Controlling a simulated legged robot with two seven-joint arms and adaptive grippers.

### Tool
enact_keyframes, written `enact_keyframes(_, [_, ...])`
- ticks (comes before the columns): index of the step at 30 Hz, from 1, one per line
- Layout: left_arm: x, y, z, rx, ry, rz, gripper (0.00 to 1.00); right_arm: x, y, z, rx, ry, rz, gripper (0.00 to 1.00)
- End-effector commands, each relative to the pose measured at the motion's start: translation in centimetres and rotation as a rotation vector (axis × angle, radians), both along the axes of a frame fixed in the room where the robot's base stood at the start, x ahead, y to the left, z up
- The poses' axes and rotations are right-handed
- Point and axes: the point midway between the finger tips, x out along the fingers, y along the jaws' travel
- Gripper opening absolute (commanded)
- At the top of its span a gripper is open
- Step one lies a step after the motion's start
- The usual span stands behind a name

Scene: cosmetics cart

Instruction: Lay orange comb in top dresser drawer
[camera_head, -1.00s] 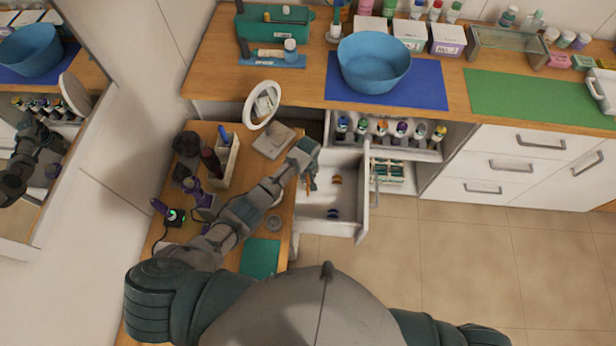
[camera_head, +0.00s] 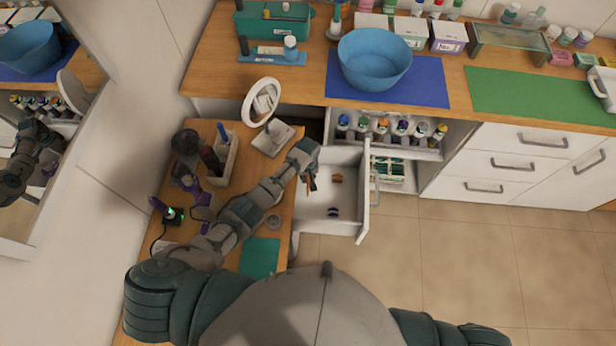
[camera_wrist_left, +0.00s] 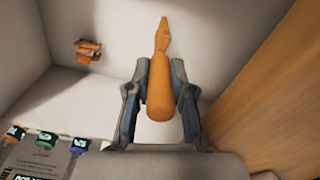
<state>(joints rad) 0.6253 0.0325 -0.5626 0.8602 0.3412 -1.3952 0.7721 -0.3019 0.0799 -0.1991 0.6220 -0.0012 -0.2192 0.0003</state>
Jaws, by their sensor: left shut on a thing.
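The orange comb (camera_wrist_left: 160,80) is between the fingers of my left gripper (camera_wrist_left: 158,78) in the left wrist view, its thick end toward the camera and its thin end pointing away. The left gripper is shut on it. In the head view my left gripper (camera_head: 310,180) is over the left part of the open top dresser drawer (camera_head: 345,207), and only a small bit of orange shows at its fingers. I cannot tell whether the comb touches the drawer floor. My right gripper is not in view.
Inside the drawer lie an orange-brown clip (camera_head: 336,178), also in the left wrist view (camera_wrist_left: 88,49), and a dark blue clip (camera_head: 333,211). A round mirror (camera_head: 262,102) stands on the wooden dresser top (camera_head: 285,222). Open bottle shelves (camera_head: 400,150) are behind the drawer.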

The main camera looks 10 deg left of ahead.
Motion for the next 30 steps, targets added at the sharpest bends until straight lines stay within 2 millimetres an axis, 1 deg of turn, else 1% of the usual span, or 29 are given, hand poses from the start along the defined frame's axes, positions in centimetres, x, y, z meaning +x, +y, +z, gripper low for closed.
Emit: enact_keyframes(30, [0.0, 0.0, -1.6, -0.001, 0.000, 0.000, 0.00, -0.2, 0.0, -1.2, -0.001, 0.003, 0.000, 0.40])
